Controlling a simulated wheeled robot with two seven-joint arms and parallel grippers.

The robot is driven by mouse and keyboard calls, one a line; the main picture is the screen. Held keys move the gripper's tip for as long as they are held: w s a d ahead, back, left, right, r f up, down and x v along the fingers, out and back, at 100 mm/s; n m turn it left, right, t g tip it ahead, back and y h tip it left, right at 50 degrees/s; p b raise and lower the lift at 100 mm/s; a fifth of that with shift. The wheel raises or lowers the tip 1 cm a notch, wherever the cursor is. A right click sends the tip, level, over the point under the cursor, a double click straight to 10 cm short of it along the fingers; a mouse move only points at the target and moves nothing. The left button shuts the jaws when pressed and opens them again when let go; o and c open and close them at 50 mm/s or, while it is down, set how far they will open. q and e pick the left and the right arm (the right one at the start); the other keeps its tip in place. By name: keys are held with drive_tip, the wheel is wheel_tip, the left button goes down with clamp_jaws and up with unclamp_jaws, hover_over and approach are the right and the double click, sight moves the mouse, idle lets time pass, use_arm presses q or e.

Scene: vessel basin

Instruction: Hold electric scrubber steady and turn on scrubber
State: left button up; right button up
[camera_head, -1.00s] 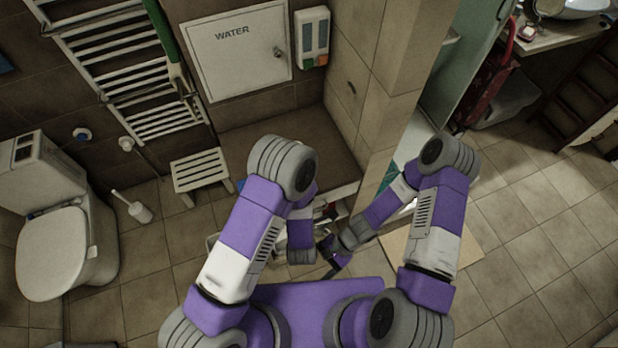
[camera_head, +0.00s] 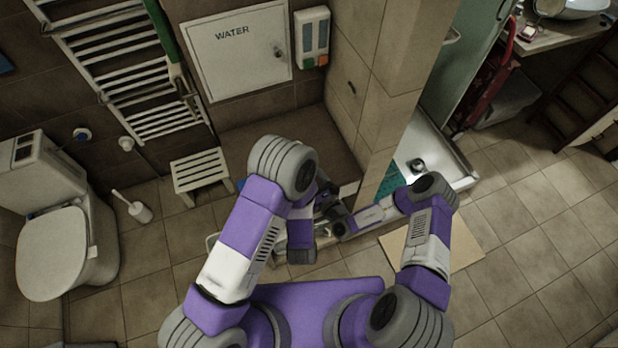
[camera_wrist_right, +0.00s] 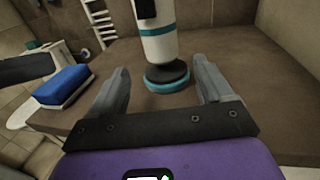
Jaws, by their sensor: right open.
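The electric scrubber (camera_wrist_right: 158,45) is upright in the right wrist view, a white body with a teal band and a dark round head; its upper part is cut off by the top edge. My right gripper (camera_wrist_right: 160,65) is open, with its fingers pointing toward the scrubber, one on each side in the picture. It shows small in the head view (camera_head: 334,229). My left arm reaches down in the head view, but its gripper is mostly hidden behind its own links, so its hold cannot be made out.
A blue sponge (camera_wrist_right: 63,86) lies on the brown ledge (camera_wrist_right: 255,115) left of the scrubber. In the head view, a white stool (camera_head: 200,172) stands left of my left arm, and a wall pillar (camera_head: 375,110) stands near my right arm. Tiled floor is open at right.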

drive_tip(key=shift+w+a, duration=0.1)
drive_tip(key=shift+w, duration=0.3)
drive_tip(key=x, duration=0.6)
drive_tip(key=shift+w+a, duration=0.2)
drive_tip(key=shift+w, duration=0.15)
